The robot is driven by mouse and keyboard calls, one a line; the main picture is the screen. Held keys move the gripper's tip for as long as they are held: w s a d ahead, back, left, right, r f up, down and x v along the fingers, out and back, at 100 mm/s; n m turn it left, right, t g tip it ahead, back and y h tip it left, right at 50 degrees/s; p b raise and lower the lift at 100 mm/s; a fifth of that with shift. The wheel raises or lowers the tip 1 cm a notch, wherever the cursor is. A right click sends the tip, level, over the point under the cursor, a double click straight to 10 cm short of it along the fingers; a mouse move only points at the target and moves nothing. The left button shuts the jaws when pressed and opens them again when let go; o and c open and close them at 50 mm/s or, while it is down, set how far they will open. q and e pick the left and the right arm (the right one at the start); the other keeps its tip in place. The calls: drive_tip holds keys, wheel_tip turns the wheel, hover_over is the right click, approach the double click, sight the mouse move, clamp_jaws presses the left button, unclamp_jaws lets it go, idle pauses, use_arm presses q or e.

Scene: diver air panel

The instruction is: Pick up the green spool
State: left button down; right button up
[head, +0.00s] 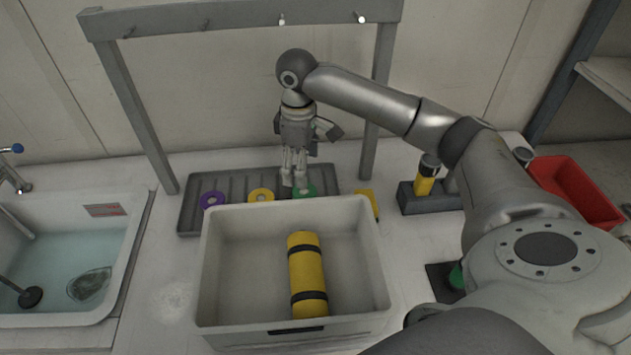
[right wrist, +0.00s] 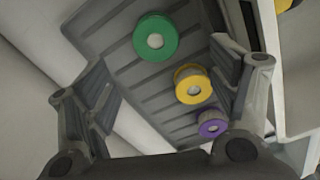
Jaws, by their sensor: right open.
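The green spool (head: 306,191) lies on the grey ribbed tray (head: 188,214) behind the white bin, the rightmost of three spools there. It is partly hidden by my right gripper (head: 294,180) in the head view. In the right wrist view the green spool (right wrist: 155,38) lies flat on the tray, above and between the open fingers of my right gripper (right wrist: 172,95). The fingers are apart and hold nothing. A yellow spool (head: 261,195) and a purple spool (head: 212,199) lie in a row to its left. My left gripper is not in view.
A white bin (head: 222,290) holding a yellow cylinder (head: 306,272) stands in front of the tray. A sink (head: 75,262) is at the left. A grey frame (head: 240,20) rises behind the tray. A red bin (head: 575,190) and a grey holder (head: 425,203) are at the right.

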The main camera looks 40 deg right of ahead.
sight(305, 191)
drive_tip(key=shift+s+d+f, duration=0.1)
drive_tip(key=shift+s+d, duration=0.05)
drive_tip(key=shift+d, duration=0.05)
wheel_tip(305, 191, down, 4)
drive_tip(key=shift+f+p, duration=0.25)
drive_tip(key=shift+p, duration=0.05)
drive_tip(key=shift+f, duration=0.6)
wheel_tip(305, 191, down, 5)
drive_tip(key=shift+d+r+p, duration=0.1)
drive_tip(key=shift+d+p, duration=0.05)
drive_tip(key=shift+p, duration=0.55)
drive_tip(key=shift+c, duration=0.6)
drive_tip(key=c, duration=1)
